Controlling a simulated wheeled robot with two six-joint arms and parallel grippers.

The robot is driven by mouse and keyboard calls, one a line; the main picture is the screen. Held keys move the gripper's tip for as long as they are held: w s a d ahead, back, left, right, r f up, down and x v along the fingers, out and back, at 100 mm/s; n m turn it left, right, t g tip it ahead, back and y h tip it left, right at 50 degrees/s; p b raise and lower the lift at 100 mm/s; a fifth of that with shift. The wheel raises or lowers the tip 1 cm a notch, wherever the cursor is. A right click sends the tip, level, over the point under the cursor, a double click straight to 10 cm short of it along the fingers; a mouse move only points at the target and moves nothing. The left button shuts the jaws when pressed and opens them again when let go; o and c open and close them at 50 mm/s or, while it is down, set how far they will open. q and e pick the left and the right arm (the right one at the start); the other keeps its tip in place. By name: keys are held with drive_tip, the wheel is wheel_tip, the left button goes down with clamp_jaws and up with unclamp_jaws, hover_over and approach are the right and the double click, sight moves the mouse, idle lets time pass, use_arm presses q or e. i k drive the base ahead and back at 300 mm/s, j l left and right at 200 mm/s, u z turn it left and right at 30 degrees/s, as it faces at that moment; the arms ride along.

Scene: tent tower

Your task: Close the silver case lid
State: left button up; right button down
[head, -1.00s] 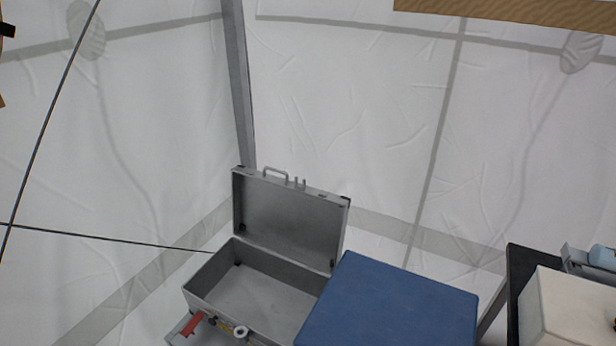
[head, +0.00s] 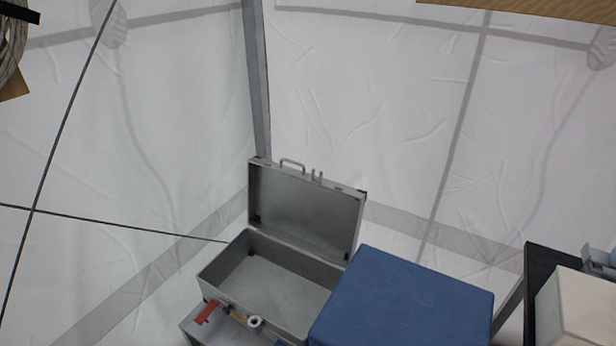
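The silver case (head: 275,278) stands open and looks empty inside. Its lid (head: 304,212) is raised about upright at the back, with a handle (head: 292,164) on its top edge. The case's front right corner is hidden behind a blue box-like block. Neither of my grippers shows in the head view.
The blue block (head: 405,298) stands close at the case's right. A red item (head: 207,311) and a white ring-shaped item (head: 255,322) are at the case's front. A black stand (head: 541,262) with a pale box (head: 580,308) is at the right. White tent walls and a grey pole (head: 258,85) are behind.

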sight(321, 217)
drive_tip(key=j+z, duration=0.35)
drive_tip(key=j, duration=0.25)
drive_tip(key=j+z, duration=0.3)
drive_tip(key=j, duration=0.3)
drive_tip(key=j+z, duration=0.35)
drive_tip(key=j, duration=0.25)
drive_tip(key=k, duration=0.05)
